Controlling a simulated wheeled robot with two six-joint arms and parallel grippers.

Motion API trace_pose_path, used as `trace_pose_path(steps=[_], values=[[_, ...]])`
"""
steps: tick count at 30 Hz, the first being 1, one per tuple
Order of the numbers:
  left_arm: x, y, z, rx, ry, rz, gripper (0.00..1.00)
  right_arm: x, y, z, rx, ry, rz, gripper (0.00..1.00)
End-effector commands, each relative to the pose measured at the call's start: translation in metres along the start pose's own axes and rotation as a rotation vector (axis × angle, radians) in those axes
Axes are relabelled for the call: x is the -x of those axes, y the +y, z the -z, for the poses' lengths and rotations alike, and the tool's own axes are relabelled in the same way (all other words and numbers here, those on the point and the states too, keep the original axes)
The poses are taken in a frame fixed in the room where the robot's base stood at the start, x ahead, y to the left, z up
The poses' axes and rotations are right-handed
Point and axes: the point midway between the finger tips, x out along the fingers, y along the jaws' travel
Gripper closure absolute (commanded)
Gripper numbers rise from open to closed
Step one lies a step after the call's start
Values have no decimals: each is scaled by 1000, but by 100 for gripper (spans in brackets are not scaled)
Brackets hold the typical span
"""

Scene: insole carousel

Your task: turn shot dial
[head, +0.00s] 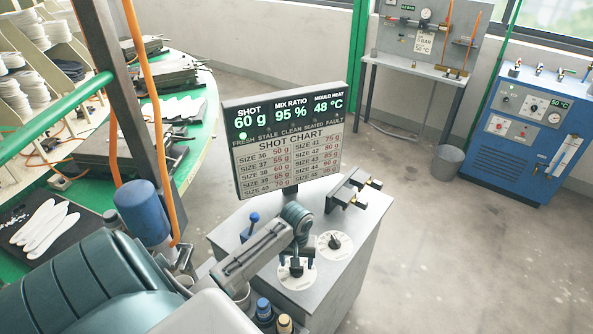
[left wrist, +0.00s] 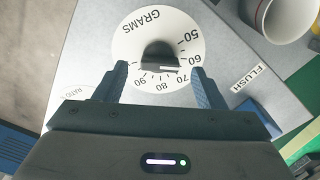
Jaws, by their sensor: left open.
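The shot dial (head: 296,281) is a white disc with a dark knob on top of the grey cabinet. In the left wrist view the disc (left wrist: 135,40) reads GRAMS, with marks from 50 upward. Its dark knob (left wrist: 158,54) has a white line near the 60 side. My left gripper (head: 297,260) is open above the dial. In the left wrist view its fingers (left wrist: 159,84) stand apart either side of the knob's near edge; I cannot tell whether they touch it. The display board (head: 290,138) shows SHOT 60 g, with a green lamp lit above FRESH.
A second white dial (head: 333,244) sits close behind, partly labelled RATIO in the wrist view. A FLUSH label (left wrist: 246,82) and a cup (left wrist: 277,18) are beside the shot dial. Blue and tan capped bottles (head: 274,315) stand at the cabinet's front. The green carousel (head: 205,160) is left.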

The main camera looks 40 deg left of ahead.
Motion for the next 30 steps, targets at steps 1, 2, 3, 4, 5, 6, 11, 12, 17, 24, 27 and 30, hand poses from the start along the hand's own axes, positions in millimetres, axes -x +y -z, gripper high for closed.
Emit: trace_pose_path(steps=[1,2,3,4,5,6,11,12,17,24,27,30], values=[[8,0,1,-3,6,-1,36,-6,0,-1,0,0,0,64],[15,0,2,-3,7,-2,36,-8,0,-1,0,0,0,64],[23,0,2,-2,7,-1,36,-10,0,-1,0,0,0,64],[30,0,2,-3,8,-1,36,-12,0,-1,0,0,-1,64],[36,0,1,-4,7,-1,36,-14,0,-1,0,0,-1,64],[44,0,2,-2,7,-1,36,-15,0,-2,0,0,-1,64],[71,0,2,-1,6,-2,36,-21,0,-2,1,0,-2,64],[76,0,2,-1,5,-1,36,-22,1,-2,1,0,-2,64],[86,0,0,-1,2,-1,36,-23,2,-2,2,0,-4,64],[88,0,0,-1,1,0,36,-23,2,-2,2,0,-4,64],[88,0,0,-1,1,0,36,-23,2,-2,2,0,-4,64],[88,0,0,-1,1,0,36,-23,2,-2,2,0,-4,64]])
